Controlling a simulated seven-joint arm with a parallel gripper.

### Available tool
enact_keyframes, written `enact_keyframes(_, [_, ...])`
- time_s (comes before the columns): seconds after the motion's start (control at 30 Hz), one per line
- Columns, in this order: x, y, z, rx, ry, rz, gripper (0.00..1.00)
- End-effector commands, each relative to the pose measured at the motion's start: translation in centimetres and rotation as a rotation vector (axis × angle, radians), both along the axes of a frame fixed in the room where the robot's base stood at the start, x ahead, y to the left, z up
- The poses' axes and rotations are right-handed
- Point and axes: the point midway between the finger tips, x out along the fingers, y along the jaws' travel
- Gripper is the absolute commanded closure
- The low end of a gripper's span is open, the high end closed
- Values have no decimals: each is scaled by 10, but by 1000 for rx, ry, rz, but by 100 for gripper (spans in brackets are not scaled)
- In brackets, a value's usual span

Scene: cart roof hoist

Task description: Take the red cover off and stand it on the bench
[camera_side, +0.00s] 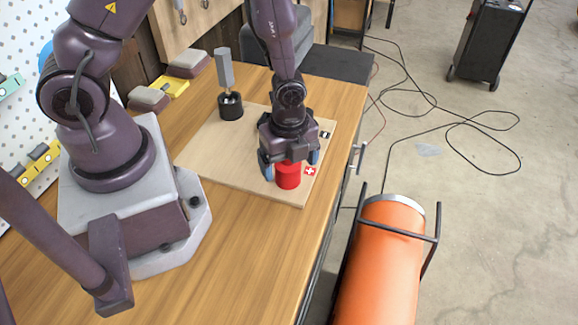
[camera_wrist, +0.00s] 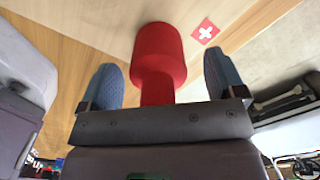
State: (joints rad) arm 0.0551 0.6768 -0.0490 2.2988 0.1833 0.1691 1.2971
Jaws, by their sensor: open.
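The red cover (camera_side: 288,176) stands upright on the light wooden board (camera_side: 215,150) on the bench (camera_side: 230,240), near the board's front right corner. In the wrist view the red cover (camera_wrist: 158,60) shows a wide part and a narrower neck between the fingers. My gripper (camera_side: 290,165) is over it, pointing down, with a blue-grey finger on each side. In the wrist view my gripper (camera_wrist: 165,82) is open, with a gap between each finger and the cover. The gripper body hides the cover's top in the side view.
A grey hexagonal post in a black round base (camera_side: 230,105) stands at the board's back left. A red label with a white cross (camera_side: 310,171) and a black one (camera_side: 324,134) lie by the right edge. The bench front is clear. An orange cylinder (camera_side: 380,265) stands off the bench.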

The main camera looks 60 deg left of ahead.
Motion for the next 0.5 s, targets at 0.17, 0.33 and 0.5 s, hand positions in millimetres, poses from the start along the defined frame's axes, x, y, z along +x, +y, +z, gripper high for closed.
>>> enact_keyframes(0.17, [0, 0, 0, 0, 0, 0, 14])
enact_keyframes(0.33, [0, 0, 0, 0, 0, 0, 53])
enact_keyframes(0.5, [0, 0, 0, 0, 0, 0, 76])
